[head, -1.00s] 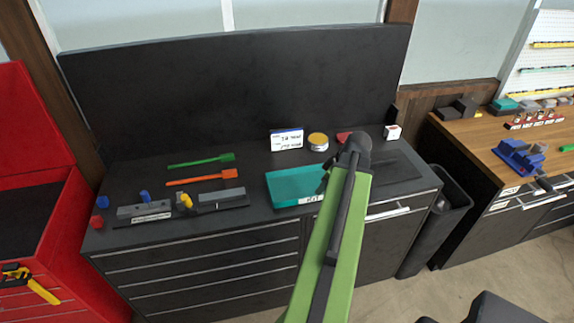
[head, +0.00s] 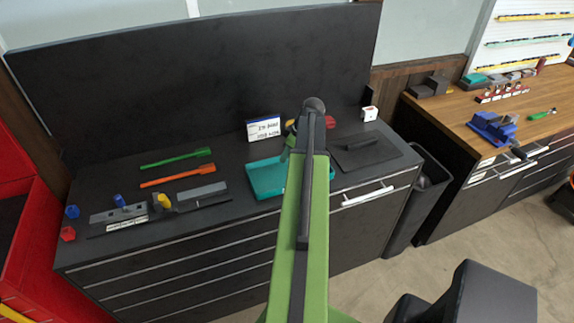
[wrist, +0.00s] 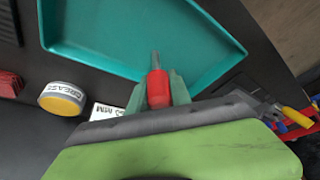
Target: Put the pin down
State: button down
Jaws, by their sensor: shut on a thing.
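The pin (wrist: 158,88) has a red grip and a thin grey tip. My gripper (wrist: 157,92) is shut on it in the wrist view, with green fingers on both sides of the red part. The pin's tip shows against the teal tray (wrist: 110,65), near one rim; I cannot tell how high it is above the tray. In the head view the teal tray (head: 264,180) lies on the dark cabinet top, partly hidden behind my arm. The pin cannot be made out there.
A grease tin (wrist: 62,98) stands beside the tray. A white sign (head: 264,129) stands behind it. Green (head: 177,158) and orange (head: 178,176) tools lie left, near grey blocks (head: 118,217). A dark mat (head: 367,153) lies right. A bin (head: 418,200) stands between the benches.

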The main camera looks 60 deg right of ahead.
notch_tip(320, 180, down, 4)
jog(key=b, duration=0.4)
jog(key=shift+f, duration=0.15)
jog(key=shift+r, duration=0.2)
jog(key=shift+f, duration=0.15)
jog(key=c, duration=1.2)
grip_release()
jog(key=shift+s+r+p, duration=0.15)
jog(key=shift+r+p, duration=0.25)
jog(key=shift+r, duration=0.15)
jog(key=p+v, duration=1)
jog(key=v, duration=0.1)
jog(key=shift+s+r, duration=0.1)
jog(key=shift+s, duration=0.05)
